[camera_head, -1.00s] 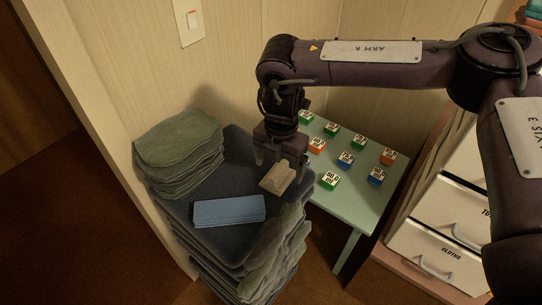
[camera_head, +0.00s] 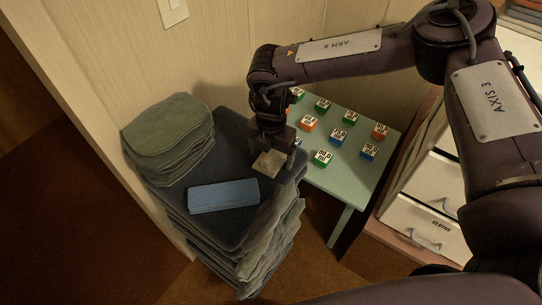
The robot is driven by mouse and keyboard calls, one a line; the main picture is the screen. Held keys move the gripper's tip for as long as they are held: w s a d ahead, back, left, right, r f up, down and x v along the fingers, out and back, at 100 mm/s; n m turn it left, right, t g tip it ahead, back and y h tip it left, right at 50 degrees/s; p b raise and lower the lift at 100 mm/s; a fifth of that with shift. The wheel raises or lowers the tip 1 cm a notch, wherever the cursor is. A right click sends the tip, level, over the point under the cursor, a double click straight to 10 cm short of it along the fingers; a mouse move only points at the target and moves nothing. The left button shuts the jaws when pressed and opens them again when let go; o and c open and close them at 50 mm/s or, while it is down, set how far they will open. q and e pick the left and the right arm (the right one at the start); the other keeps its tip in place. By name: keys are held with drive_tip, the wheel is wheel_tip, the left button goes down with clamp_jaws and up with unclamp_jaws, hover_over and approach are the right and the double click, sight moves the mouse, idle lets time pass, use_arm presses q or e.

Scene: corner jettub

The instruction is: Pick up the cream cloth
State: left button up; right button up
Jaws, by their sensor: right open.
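The cream cloth (camera_head: 268,164) is a small folded pad at the right side of the dark blue top of a tall towel stack (camera_head: 228,120). My right gripper (camera_head: 272,155) comes down from above and stands over the cloth, its fingers pointing down at it. The gripper is open. Whether its fingers touch the cloth, I cannot tell. My left gripper is not in view.
A folded blue cloth (camera_head: 223,196) and a pile of grey-green towels (camera_head: 170,140) lie on the same stack. A pale green table (camera_head: 345,183) with several numbered blocks stands to the right.

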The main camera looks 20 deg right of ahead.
drive_tip(key=c, duration=0.8)
drive_tip(key=shift+c, duration=1.3)
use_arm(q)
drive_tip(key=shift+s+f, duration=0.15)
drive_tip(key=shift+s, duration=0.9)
use_arm(e)
drive_tip(key=shift+r, duration=0.15)
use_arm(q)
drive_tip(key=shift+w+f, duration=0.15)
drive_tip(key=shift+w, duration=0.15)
use_arm(e)
wheel_tip(320, 180, up, 20)
